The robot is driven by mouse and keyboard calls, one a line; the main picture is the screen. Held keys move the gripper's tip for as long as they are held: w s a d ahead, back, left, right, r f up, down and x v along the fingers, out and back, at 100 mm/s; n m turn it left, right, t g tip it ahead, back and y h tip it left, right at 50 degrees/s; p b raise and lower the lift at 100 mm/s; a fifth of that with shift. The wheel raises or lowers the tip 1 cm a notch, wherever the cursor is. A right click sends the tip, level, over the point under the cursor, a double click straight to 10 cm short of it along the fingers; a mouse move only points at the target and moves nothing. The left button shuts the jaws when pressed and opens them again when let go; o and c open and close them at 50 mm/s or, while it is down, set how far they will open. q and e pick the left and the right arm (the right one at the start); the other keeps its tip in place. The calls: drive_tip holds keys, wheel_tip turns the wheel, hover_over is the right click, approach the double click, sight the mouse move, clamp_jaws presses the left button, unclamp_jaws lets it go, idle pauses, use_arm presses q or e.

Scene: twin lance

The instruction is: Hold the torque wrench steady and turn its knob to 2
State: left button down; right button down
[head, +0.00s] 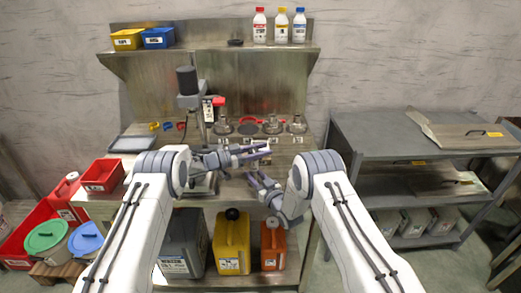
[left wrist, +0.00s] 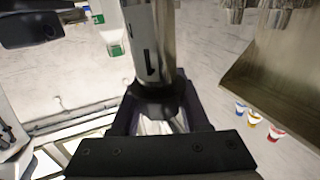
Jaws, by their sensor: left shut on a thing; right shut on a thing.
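In the left wrist view a grey metal cylinder with dark marks, which I take for the torque wrench (left wrist: 148,45), runs from the top edge down to a dark collar. Below the collar, its end lies between the jaws of my left gripper (left wrist: 160,125), which is shut on it. In the head view my left gripper (head: 262,153) is above the front of the workbench. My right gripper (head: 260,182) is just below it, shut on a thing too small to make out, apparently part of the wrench. I cannot read the knob's setting.
The steel workbench (head: 120,198) carries several metal fittings (head: 272,125) and a red bin (head: 102,174). Yellow (head: 231,245) and orange (head: 273,245) canisters stand beneath. A grey shelf unit (head: 370,145) is at right. Bottles (head: 281,26) stand on the upper shelf.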

use_arm(q)
drive_tip(key=shift+s+r+m+g+h, duration=0.1)
drive_tip(key=shift+m+g+h, duration=0.2)
drive_tip(key=shift+m+g, duration=0.35)
use_arm(e)
drive_tip(key=shift+a, duration=0.1)
use_arm(q)
drive_tip(key=shift+c, duration=1.9)
unclamp_jaws()
wheel_tip(320, 180, up, 10)
use_arm(e)
drive_tip(key=shift+c, duration=2.1)
unclamp_jaws()
